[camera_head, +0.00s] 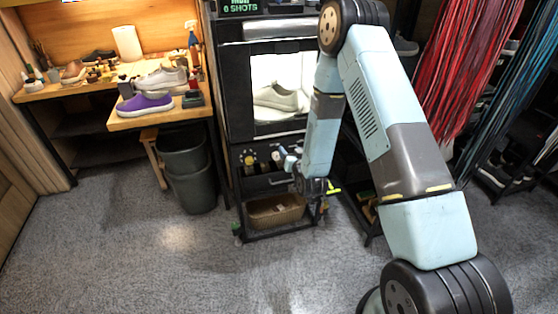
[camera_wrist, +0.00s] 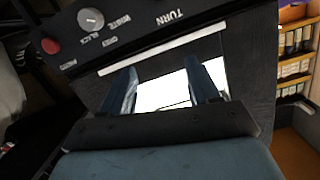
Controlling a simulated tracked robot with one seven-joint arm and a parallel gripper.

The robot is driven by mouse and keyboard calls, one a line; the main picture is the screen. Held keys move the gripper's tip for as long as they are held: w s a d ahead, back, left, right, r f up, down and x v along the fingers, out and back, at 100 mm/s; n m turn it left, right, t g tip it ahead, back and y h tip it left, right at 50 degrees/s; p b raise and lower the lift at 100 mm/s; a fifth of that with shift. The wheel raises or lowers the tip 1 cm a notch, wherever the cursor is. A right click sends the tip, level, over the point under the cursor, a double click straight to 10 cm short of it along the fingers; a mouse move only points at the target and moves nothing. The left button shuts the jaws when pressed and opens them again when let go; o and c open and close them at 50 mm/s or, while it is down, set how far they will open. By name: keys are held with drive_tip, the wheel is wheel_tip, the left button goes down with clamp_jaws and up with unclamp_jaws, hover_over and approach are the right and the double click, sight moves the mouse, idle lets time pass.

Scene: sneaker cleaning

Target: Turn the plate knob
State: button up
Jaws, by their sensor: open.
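The photo box (camera_head: 238,85) stands in the middle of the head view, with a white sneaker (camera_head: 277,97) in its lit chamber. My gripper (camera_head: 285,159) is open and empty in front of the control panel below the chamber. In the wrist view its two blue fingers (camera_wrist: 164,88) stand well apart, with the bright chamber opening between them. The panel appears upside down there, with a grey knob (camera_wrist: 90,19) by the words WHITE and BLACK. The word TURN (camera_wrist: 170,17) is at the top edge; no knob shows beside it.
A red button (camera_wrist: 50,46) is on the same panel. A wicker basket (camera_head: 275,210) sits below the panel. A bin (camera_head: 190,180) and a workbench (camera_head: 160,118) with a purple shoe (camera_head: 144,104) are to the left. Laces (camera_head: 465,60) hang at right. The front floor is clear.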

drive_tip(key=t, duration=0.2)
approach(277, 157)
drive_tip(key=shift+m, duration=0.4)
drive_tip(key=x, duration=0.8)
drive_tip(key=shift+w+f, duration=0.1)
drive_tip(key=shift+w, duration=0.3)
drive_tip(key=shift+c, duration=0.2)
drive_tip(key=c, duration=1)
drive_tip(key=shift+n, duration=0.4)
drive_tip(key=n, duration=0.2)
drive_tip(key=shift+n, duration=0.4)
drive_tip(key=n, duration=0.5)
drive_tip(key=shift+n, duration=0.3)
